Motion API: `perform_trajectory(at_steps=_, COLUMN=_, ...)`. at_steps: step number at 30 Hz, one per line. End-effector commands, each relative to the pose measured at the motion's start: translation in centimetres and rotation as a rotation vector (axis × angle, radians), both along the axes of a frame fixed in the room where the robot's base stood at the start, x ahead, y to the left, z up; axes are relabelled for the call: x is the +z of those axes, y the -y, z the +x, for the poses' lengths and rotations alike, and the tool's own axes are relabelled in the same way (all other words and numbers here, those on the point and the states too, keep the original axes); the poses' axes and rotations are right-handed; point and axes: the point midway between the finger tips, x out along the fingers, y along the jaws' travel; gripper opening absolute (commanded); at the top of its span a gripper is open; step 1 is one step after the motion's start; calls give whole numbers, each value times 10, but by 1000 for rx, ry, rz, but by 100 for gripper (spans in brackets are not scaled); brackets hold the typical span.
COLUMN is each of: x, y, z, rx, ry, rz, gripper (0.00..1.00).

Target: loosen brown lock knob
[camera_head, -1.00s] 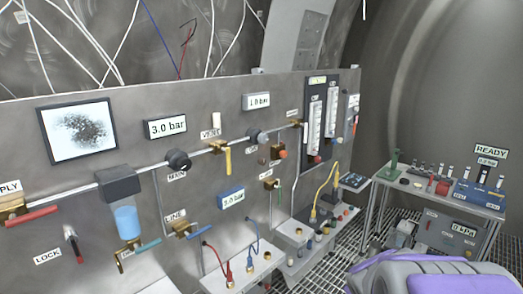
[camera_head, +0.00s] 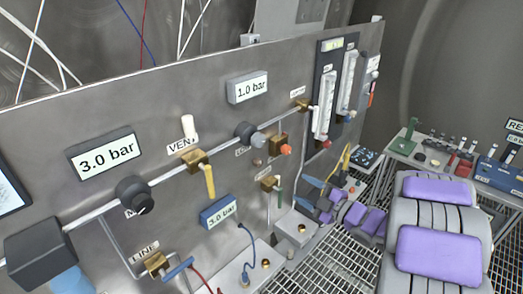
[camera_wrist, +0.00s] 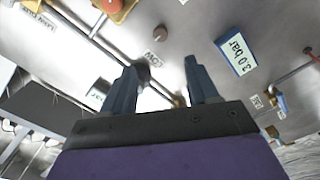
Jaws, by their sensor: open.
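A small brown knob (camera_head: 257,162) sits on the steel panel, below and right of the dark round regulator knob (camera_head: 247,133). In the wrist view a small round brown knob (camera_wrist: 160,32) shows on the panel, beyond the fingertips; it looks like the same one. My gripper (camera_head: 308,194) is in front of the panel, right of and lower than the brown knob in the head view. In the wrist view my gripper (camera_wrist: 160,68) has its two blue fingers apart with nothing between them. The fingers are clear of the brown knob.
A brass valve with an orange knob (camera_head: 286,150) is close by on the right. The yellow vent handle (camera_head: 210,181) and blue 3.0 bar gauge (camera_head: 218,212) are to the left. Hoses hang below. A side table (camera_head: 440,165) with tools stands at the right.

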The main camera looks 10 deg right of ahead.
Motion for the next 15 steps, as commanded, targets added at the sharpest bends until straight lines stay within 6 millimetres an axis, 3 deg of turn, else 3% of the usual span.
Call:
perform_trajectory(at_steps=5, x=2, y=-7, z=5, rx=15, ry=13, rz=10, gripper=59)
perform_trajectory(at_steps=15, x=-1, y=-32, z=47, rx=15, ry=9, rz=16, gripper=59)
